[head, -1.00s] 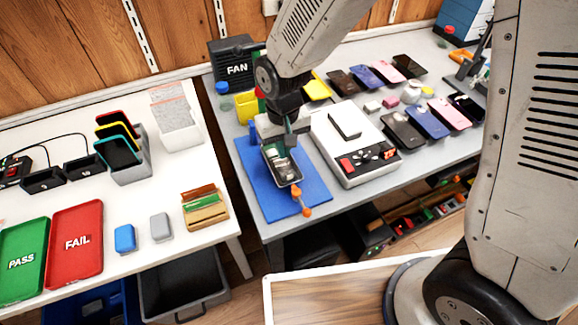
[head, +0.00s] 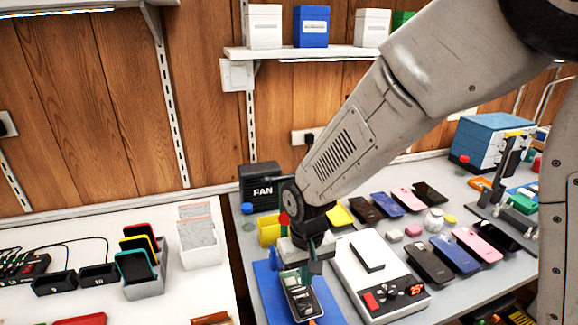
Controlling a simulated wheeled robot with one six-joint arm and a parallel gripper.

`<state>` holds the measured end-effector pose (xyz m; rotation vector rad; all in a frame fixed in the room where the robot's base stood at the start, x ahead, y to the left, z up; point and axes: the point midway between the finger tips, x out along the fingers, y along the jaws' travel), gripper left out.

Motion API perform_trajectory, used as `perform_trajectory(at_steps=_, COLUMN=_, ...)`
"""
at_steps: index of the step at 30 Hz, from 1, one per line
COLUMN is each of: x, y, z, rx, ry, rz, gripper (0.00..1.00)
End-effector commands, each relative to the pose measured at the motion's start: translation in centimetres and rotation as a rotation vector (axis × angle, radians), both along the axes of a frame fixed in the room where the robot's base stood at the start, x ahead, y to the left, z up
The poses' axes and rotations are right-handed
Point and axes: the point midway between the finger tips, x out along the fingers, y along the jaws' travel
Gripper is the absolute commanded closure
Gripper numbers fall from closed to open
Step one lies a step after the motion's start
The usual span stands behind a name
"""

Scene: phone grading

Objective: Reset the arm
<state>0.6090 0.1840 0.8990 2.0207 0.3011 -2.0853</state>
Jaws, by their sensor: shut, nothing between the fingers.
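My arm comes down from the upper right in the head view. My gripper (head: 304,266) points down over a dark phone-like device (head: 302,298) on the blue mat (head: 265,290). The fingers are shut and hold nothing. The fingertips sit close above the device's far end; I cannot tell whether they touch it.
A white machine (head: 375,272) with a red display stands right of the mat. Several phones (head: 455,255) lie behind and right of it. A black FAN box (head: 262,187) stands behind. A rack with coloured phones (head: 140,262) is on the left white table. A shelf (head: 310,53) hangs above.

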Motion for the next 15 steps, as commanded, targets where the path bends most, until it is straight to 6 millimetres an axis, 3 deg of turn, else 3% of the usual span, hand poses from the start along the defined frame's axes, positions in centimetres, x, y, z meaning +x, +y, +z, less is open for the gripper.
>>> perform_trajectory(at_steps=2, x=-1.8, y=-1.0, z=-0.2, rx=-0.033, ry=0.061, rz=0.026, gripper=1.00)
perform_trajectory(at_steps=5, x=-3.9, y=-3.1, z=2.0, rx=-0.054, ry=0.107, rz=0.045, gripper=1.00)
perform_trajectory(at_steps=15, x=-10.0, y=-12.0, z=11.4, rx=-0.040, ry=0.123, rz=-0.024, gripper=1.00)
